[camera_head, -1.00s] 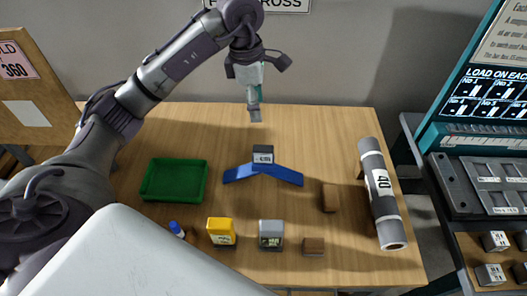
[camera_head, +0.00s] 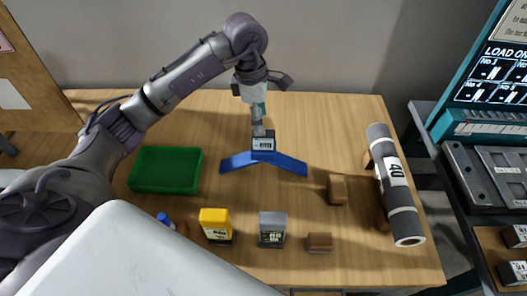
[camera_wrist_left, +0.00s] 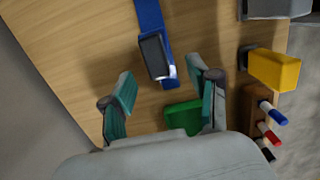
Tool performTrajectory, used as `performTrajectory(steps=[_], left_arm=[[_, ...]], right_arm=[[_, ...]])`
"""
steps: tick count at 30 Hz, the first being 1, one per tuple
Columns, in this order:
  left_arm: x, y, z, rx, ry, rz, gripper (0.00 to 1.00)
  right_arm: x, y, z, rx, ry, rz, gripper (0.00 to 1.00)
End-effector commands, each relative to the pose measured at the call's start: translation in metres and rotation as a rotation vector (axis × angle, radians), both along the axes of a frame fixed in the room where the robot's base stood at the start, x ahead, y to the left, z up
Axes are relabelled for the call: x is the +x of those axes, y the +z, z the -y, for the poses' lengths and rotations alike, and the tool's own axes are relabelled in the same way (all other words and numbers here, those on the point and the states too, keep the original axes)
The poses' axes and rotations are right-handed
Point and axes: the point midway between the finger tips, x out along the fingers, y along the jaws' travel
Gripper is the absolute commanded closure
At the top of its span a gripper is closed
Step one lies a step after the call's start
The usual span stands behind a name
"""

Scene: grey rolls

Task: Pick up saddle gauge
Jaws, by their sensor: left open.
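The saddle gauge is a blue, shallow inverted-V piece (camera_head: 290,163) with a dark grey display box (camera_head: 263,142) on its peak, standing on the wooden table. My left gripper (camera_head: 258,127) is just above and behind the display box, pointing down. In the left wrist view my left gripper (camera_wrist_left: 162,84) is open and empty. The gauge's dark box (camera_wrist_left: 153,56) and blue arm (camera_wrist_left: 148,15) lie beyond the fingertips, between their lines. I cannot tell whether a finger touches the box. My right gripper is not in view.
A green tray (camera_head: 134,181) is left of the gauge. A yellow block (camera_head: 215,221), a grey gauge block (camera_head: 272,224) and brown blocks (camera_head: 319,242) (camera_head: 337,188) stand in front and right. A grey roll marked 40 (camera_head: 391,166) lies along the right edge.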

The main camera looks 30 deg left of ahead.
Motion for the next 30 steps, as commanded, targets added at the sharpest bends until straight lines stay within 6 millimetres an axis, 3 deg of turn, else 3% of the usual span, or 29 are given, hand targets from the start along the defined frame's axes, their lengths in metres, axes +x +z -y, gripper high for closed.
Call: performTrajectory(steps=[4,13,21,30], left_arm=[[0.001,-0.026,0.003,-0.001,0.001,-0.004,0.4],[0.004,-0.049,0.005,0.0,0.002,-0.005,0.4],[0.011,-0.087,0.007,0.0,0.001,-0.003,0.4],[0.012,-0.093,0.007,0.0,0.0,0.001,0.4]], right_arm=[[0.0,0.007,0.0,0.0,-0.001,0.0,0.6],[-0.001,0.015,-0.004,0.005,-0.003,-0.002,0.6],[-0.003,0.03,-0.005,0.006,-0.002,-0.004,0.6],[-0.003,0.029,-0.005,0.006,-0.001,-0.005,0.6]])
